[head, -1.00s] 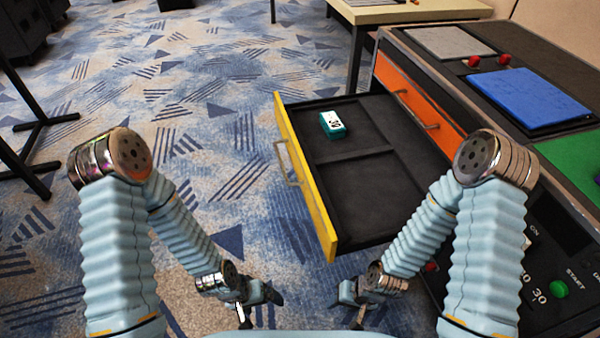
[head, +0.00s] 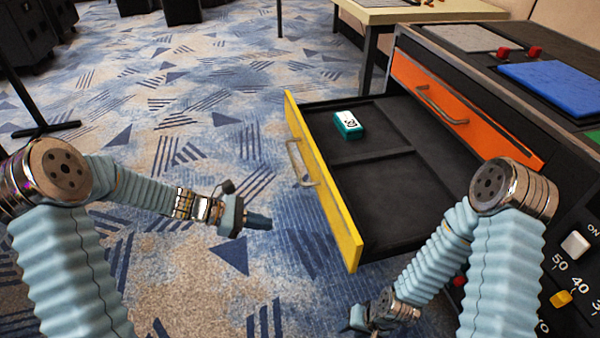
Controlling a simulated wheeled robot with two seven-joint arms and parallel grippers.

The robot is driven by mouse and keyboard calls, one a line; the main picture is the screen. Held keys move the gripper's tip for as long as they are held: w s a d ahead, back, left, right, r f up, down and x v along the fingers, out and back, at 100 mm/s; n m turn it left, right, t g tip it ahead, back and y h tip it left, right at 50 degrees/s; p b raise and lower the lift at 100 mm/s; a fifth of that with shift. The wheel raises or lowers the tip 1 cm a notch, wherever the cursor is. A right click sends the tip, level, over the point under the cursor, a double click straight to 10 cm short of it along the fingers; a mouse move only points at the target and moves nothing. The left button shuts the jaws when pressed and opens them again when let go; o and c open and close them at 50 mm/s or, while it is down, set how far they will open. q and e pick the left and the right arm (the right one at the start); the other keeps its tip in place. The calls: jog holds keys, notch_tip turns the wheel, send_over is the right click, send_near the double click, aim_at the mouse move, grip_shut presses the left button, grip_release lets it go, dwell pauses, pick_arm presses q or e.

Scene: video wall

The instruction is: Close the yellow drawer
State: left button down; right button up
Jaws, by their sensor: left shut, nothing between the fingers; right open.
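The yellow drawer (head: 330,198) is pulled far out of the black cabinet, with its yellow front facing left and a metal handle (head: 299,163) on it. A small teal box (head: 348,125) with a white top lies in its far compartment. My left gripper (head: 262,222) is shut and empty, to the left of the drawer front and apart from it. My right gripper (head: 356,318) is low at the bottom edge of the view, in front of the drawer's near side. It is open, though its fingers are small and partly cut off.
A shut orange drawer (head: 487,128) with a metal handle is beside the yellow one. The cabinet top carries a blue panel (head: 556,88), a grey panel (head: 472,38) and red buttons. A pale table (head: 425,13) stands behind. The carpet left of the drawer is clear.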

aim_at(313, 153)
pick_arm(q)
jog(key=w+a+r+n+t+h+b, duration=0.1)
jog(key=w+a+r+t+h, duration=0.1)
jog(key=w+r, duration=0.35)
jog(key=w+a+r+n+t+h+b, duration=0.1)
jog(key=w+a+r+n+h, duration=0.15)
jog(key=r, duration=0.55)
jog(key=shift+m, duration=0.35)
jog(key=x, duration=0.9)
jog(key=s+b+x, duration=0.1)
jog(key=x, duration=0.3)
jog(key=shift+d+f, duration=0.1)
jog(key=shift+d, duration=0.25)
jog(key=shift+w+d, duration=0.2)
jog(key=shift+d, duration=0.2)
pick_arm(e)
jog(key=f, duration=0.4)
jog(key=shift+w+a+f, duration=0.15)
jog(key=shift+w, duration=0.05)
